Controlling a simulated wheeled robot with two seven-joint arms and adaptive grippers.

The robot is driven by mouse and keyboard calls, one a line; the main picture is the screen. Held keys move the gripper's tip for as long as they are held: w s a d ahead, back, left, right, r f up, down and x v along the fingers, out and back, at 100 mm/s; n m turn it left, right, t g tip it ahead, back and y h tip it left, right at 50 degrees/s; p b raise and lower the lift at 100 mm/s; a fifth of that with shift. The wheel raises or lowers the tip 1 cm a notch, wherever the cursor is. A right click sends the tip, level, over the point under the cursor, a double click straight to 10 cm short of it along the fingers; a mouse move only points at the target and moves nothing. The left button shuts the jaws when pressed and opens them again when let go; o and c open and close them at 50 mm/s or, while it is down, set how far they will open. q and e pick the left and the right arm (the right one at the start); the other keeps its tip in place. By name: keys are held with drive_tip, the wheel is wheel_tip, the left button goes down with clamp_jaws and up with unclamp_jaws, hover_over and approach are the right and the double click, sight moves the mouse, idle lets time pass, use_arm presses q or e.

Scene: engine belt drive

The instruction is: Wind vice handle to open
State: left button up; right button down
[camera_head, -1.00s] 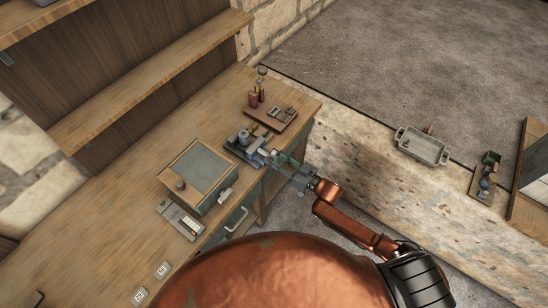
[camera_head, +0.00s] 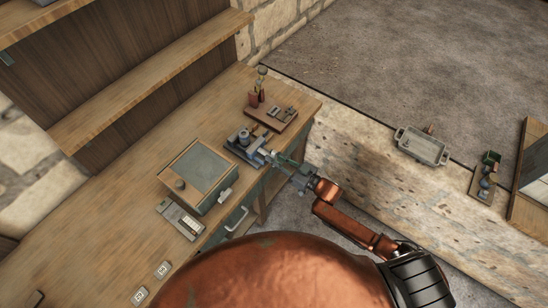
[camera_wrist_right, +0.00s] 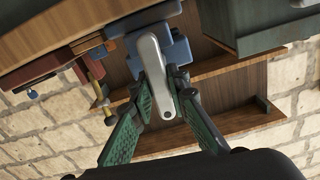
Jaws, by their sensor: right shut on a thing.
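The vice (camera_head: 243,141) is a small blue-grey block at the front edge of the wooden bench. My right gripper (camera_head: 275,159) reaches the vice from the right. In the right wrist view my right gripper (camera_wrist_right: 160,84) is shut on the handle near its lower end; the exact contact is partly hidden. My left gripper is not in view.
A grey tray (camera_head: 423,147) is at the right.

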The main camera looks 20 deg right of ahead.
drive_tip(key=shift+n, duration=0.5)
drive_tip(key=c, duration=1.9)
unclamp_jaws()
drive_tip(key=v, duration=1.2)
drive_tip(key=shift+d, duration=0.1)
